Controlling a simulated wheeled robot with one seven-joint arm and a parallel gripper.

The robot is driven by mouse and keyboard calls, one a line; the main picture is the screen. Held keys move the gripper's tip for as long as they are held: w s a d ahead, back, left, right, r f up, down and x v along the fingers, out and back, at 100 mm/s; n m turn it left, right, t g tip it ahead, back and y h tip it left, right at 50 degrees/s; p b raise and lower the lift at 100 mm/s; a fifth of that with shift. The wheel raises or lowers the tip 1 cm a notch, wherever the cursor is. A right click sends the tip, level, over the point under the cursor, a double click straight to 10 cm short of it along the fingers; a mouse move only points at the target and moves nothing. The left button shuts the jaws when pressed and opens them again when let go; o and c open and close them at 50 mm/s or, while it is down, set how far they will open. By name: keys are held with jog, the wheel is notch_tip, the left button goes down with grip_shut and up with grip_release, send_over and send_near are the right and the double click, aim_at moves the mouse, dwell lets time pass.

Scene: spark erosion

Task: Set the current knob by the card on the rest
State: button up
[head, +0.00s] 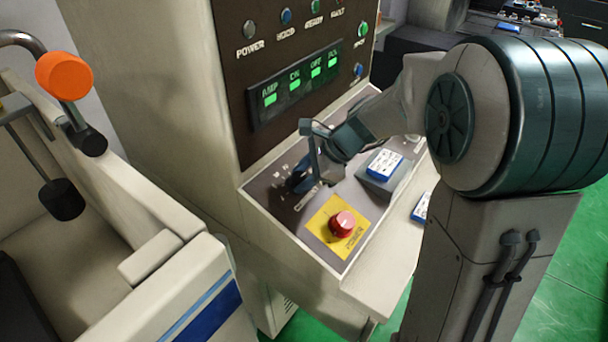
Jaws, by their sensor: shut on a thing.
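My gripper (312,172) reaches in from the right over the sloped control panel (290,215). Its fingers are shut on a dark knob (298,183) at the panel's left part, among pale scale marks. The fingers hide much of the knob, so I cannot read its setting. A blue and white card (384,163) lies on the grey rest (378,185) to the right of my gripper. Its print is too small to read.
A red mushroom button (342,223) on a yellow plate (330,240) stands just in front of my gripper. Another blue and white card (420,208) lies lower right. A display (297,90) with green readouts and lamps is above. An orange knob (64,76) is at left.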

jog(key=o, duration=1)
jog(key=shift+s+f, duration=0.15)
jog(key=shift+f, duration=0.1)
jog(key=shift+a, duration=0.15)
jog(key=shift+r, duration=0.1)
jog(key=b+v, duration=0.1)
jog(key=v, duration=1.2)
jog(key=shift+r, duration=0.35)
